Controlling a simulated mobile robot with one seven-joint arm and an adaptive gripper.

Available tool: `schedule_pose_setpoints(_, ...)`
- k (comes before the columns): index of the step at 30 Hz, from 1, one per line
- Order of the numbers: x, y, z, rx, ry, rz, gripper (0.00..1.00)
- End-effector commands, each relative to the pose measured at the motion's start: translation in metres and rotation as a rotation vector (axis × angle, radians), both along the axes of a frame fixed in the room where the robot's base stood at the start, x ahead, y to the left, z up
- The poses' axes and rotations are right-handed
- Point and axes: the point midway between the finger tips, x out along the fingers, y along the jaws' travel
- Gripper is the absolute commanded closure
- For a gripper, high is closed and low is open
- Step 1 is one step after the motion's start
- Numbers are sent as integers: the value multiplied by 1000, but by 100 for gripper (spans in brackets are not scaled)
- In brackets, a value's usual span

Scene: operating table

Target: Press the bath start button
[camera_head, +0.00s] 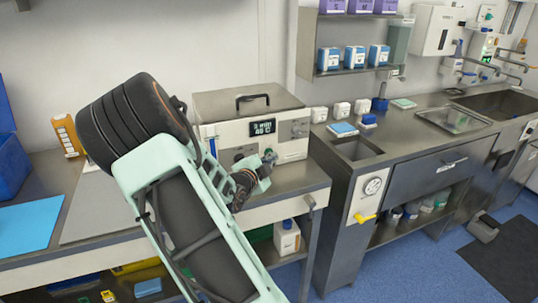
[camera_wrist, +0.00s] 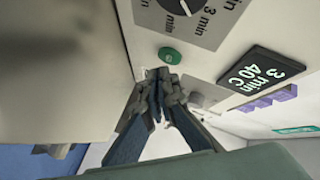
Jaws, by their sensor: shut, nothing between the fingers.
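The bath (camera_head: 246,103) is a white and grey box with a lid and a black handle, standing on the metal bench. Its front panel has a lit display (camera_head: 263,127) reading 3 min 40 C, also seen in the wrist view (camera_wrist: 262,72). In the wrist view a small green button (camera_wrist: 171,56) with a pale mark sits on the panel below a dial (camera_wrist: 197,14). My gripper (camera_wrist: 163,78) is shut and empty, its fingertips just below the green button; I cannot tell whether they touch the panel. In the head view my gripper (camera_head: 270,157) is at the panel's lower part.
A grey knob (camera_wrist: 205,95) and purple parts (camera_wrist: 280,95) are near the fingers. A blue sheet (camera_head: 28,226) lies on the bench at left. A sink counter (camera_head: 425,125) stands at right, with small white containers (camera_head: 341,110) on it. A shelf with boxes hangs above.

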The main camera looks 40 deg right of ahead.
Motion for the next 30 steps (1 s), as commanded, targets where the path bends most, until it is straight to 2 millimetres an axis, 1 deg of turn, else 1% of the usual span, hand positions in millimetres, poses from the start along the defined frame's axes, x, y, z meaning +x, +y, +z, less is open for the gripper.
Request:
schedule_pose_setpoints(11, -3, 1, 0, 0, 0, 0, 100)
schedule_pose_setpoints(24, -43, 11, -1, 1, -1, 1, 100)
schedule_pose_setpoints(30, -50, 12, 0, -1, -1, 1, 100)
